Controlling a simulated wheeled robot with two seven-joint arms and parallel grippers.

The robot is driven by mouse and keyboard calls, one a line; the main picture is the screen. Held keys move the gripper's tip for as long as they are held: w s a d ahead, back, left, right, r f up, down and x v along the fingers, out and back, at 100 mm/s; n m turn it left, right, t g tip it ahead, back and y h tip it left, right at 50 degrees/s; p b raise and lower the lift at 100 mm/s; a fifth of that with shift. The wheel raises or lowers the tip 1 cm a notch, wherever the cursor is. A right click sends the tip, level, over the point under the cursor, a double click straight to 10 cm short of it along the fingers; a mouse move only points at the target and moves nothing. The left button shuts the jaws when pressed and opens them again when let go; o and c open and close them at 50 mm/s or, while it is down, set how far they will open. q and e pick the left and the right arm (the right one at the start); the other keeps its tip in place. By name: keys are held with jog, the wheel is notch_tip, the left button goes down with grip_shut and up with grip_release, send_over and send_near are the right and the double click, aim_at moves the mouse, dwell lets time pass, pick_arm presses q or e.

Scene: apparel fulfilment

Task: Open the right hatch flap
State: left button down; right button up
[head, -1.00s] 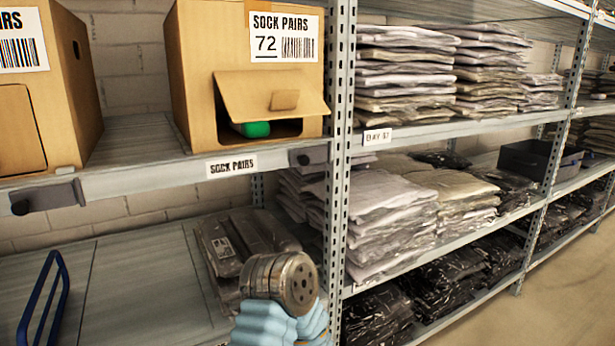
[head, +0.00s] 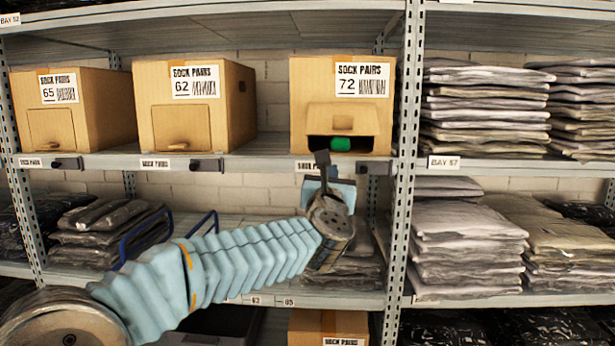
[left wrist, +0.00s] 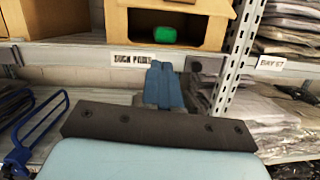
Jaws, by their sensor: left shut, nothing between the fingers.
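The rightmost sock box (head: 300,110), labelled 72, stands on the upper shelf. Its hatch flap (head: 342,118) is swung up and out. The opening below it shows a green item (head: 342,144), which also shows in the left wrist view (left wrist: 166,35). My left gripper (head: 323,160) is in front of the box near the opening's lower left corner; I cannot tell whether it touches. It is shut and empty, and its blue fingers show in the left wrist view (left wrist: 163,85), below the opening. My right gripper is not in view.
Boxes 62 (head: 179,128) and 65 (head: 53,129) stand to the left with flaps shut. The shelf edge (head: 245,164) runs below them. A metal upright (head: 401,165) stands right of box 72. Bagged garments (head: 468,250) fill the right bay.

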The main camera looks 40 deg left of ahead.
pick_arm(q)
jog(key=w+a+r+n+y+p, duration=0.1)
jog(key=w+a+r+p, duration=0.2)
jog(key=w+a, duration=0.3)
jog(key=shift+r+n+p, duration=0.35)
jog(key=shift+r+n, duration=0.05)
jog(key=shift+r, duration=0.35)
jog(key=shift+s, duration=0.1)
dwell(1.4)
